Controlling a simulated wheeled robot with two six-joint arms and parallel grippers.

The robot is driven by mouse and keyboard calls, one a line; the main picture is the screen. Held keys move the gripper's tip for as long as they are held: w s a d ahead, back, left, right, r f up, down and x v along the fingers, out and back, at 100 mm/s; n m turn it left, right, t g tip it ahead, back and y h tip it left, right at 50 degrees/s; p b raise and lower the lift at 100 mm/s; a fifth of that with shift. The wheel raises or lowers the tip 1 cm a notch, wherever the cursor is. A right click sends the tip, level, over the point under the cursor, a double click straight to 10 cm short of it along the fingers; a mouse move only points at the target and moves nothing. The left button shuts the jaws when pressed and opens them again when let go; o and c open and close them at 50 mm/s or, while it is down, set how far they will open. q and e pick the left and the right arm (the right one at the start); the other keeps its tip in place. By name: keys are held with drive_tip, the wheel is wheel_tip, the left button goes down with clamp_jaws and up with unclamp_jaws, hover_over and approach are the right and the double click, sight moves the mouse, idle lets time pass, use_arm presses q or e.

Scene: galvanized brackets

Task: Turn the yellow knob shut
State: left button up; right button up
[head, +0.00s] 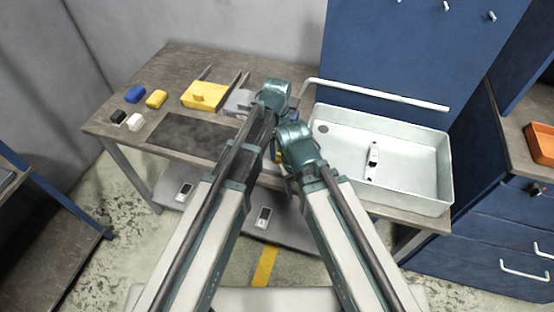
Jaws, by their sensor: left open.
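A yellow block with a raised tab on its top (204,95) sits at the back of the bench; it is the largest yellow thing there, and I cannot tell how its tab is turned. My left gripper (238,102) is open beside the block's right side, partly hidden by my left wrist. I cannot tell whether it touches the block. A small yellow bit (277,157) shows between my two arms, mostly hidden, and I cannot tell what it is. My right arm ends low beside the left one; its fingers are hidden behind its wrist.
The bench (180,60) also holds a blue piece (135,94), a smaller yellow piece (156,99), a black piece (118,116), a white piece (135,122) and a dark mat (190,135). A pale tray (420,185) stands at right. A blue cabinet (480,240) is beyond it.

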use_arm(q)
drive_tip(key=shift+f+b, duration=1.4)
drive_tip(key=shift+f, duration=0.5)
clamp_jaws()
